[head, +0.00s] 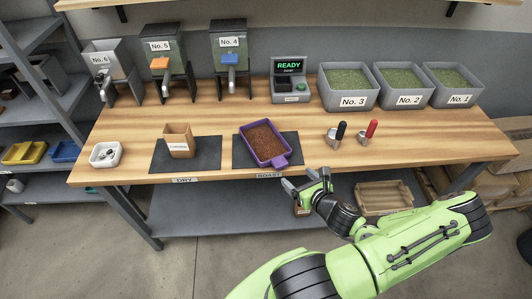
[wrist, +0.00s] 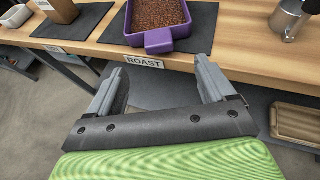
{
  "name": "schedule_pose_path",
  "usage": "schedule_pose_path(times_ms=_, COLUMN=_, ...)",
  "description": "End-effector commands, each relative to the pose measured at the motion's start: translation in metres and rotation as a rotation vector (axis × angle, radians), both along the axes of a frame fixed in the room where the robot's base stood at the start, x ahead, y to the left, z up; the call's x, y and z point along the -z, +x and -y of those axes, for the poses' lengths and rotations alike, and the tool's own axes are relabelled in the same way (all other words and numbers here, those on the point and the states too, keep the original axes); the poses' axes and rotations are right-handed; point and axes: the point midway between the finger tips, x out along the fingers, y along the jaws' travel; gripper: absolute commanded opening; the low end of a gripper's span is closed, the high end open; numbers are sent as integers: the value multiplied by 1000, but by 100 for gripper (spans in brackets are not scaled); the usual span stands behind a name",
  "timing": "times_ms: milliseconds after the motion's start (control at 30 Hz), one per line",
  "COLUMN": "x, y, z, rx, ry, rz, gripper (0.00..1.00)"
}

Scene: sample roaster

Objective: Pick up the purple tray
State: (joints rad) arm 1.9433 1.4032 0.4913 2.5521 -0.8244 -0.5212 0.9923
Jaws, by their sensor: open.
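The purple tray (head: 281,159) is filled with brown beans and lies on a dark mat at the front of the bench, above the ROAST label. It sits slightly turned, with a purple tab handle at its near edge. In the wrist view the tray (wrist: 159,42) is at the top centre, its handle pointing toward me. My gripper (head: 304,180) is open and empty, just off the bench's front edge, near the handle and apart from it. In the wrist view my gripper's fingers (wrist: 158,75) are spread, with the handle beyond and between them.
A brown container (head: 179,143) stands on the left mat (head: 205,160). A white dish (head: 105,154) is farther left. Two scoops with black (head: 340,131) and red (head: 371,129) handles stand right of the tray. Bins and dispensers line the back.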

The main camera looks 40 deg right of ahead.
Motion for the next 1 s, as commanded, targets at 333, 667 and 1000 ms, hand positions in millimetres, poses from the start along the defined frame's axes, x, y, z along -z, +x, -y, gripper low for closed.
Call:
schedule_pose_path(times_ms=333, x=27, y=37, z=7, rx=-10, ry=-7, rz=-11, gripper=83)
schedule_pose_path(times_ms=667, x=27, y=56, z=10, rx=-5, ry=-4, rz=0, gripper=83)
schedule_pose_path(times_ms=1000, x=43, y=102, z=17, rx=-3, ry=-2, rz=2, gripper=83)
